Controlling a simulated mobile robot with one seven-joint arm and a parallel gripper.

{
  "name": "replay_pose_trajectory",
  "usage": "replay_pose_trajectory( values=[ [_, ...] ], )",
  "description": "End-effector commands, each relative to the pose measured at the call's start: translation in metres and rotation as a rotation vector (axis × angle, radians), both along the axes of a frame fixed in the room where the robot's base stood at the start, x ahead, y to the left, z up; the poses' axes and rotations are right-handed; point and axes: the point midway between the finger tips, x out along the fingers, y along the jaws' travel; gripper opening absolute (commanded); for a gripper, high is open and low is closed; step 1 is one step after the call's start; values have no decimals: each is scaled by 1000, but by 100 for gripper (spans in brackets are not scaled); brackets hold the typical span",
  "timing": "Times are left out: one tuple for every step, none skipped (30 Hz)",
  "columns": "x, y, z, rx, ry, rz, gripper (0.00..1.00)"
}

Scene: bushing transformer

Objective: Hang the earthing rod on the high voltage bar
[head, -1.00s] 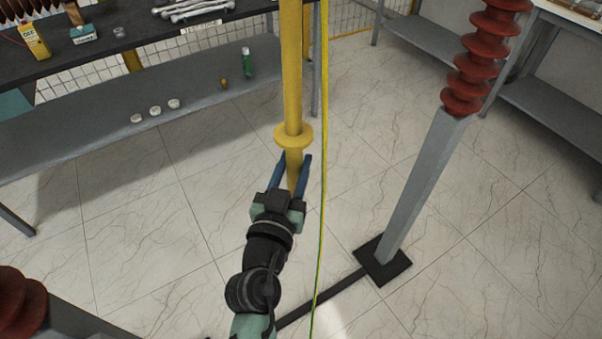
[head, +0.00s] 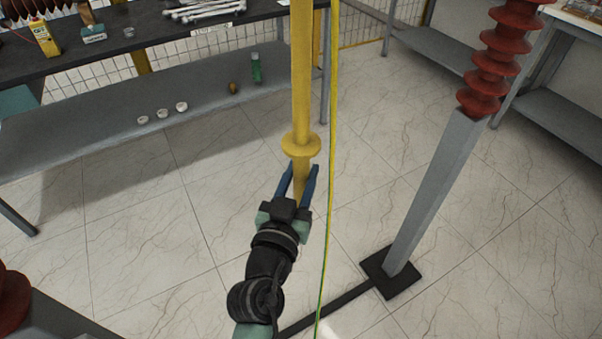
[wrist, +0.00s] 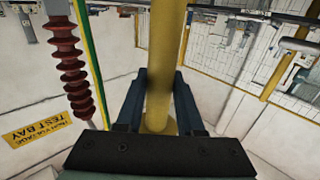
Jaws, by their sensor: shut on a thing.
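The yellow earthing rod (head: 301,80) stands upright in the head view, with its collar just above my gripper. Its top runs out of the picture. My gripper (head: 298,178) is shut on the rod's lower end, one blue finger on each side. In the wrist view the rod (wrist: 164,70) rises between the fingers of my gripper (wrist: 159,98). A green-yellow earthing cable (head: 331,130) hangs to the right of the rod. The high voltage bar cannot be made out in the head view.
A red ribbed insulator (head: 497,60) on a grey post (head: 437,190) with a black foot (head: 391,274) stands to the right. A dark workbench (head: 140,35) with a lower shelf (head: 150,115) is at the left and back.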

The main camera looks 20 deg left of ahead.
Motion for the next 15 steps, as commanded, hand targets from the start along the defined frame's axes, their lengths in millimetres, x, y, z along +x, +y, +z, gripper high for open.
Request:
replay_pose_trajectory(
  values=[
    [0, 0, 3, 1, -6, 1, 0],
    [0, 0, 3, 1, -6, 1, 0],
    [0, 0, 3, 1, -6, 1, 0],
    [0, 0, 3, 1, -6, 1, 0],
    [0, 0, 3, 1, -6, 1, 0],
    [0, 0, 3, 1, -6, 1, 38],
    [0, 0, 3, 1, -6, 1, 44],
    [0, 0, 3, 1, -6, 1, 49],
    [0, 0, 3, 1, -5, 1, 56],
    [0, 0, 2, 0, -4, 1, 62],
    [0, 0, 2, 0, -4, 1, 67],
    [0, 0, 2, 0, -3, 1, 72],
    [0, 0, 2, 0, -3, 1, 72],
    [0, 0, 2, 0, -3, 1, 72],
    [0, 0, 1, 0, -2, 0, 72]
  ],
)
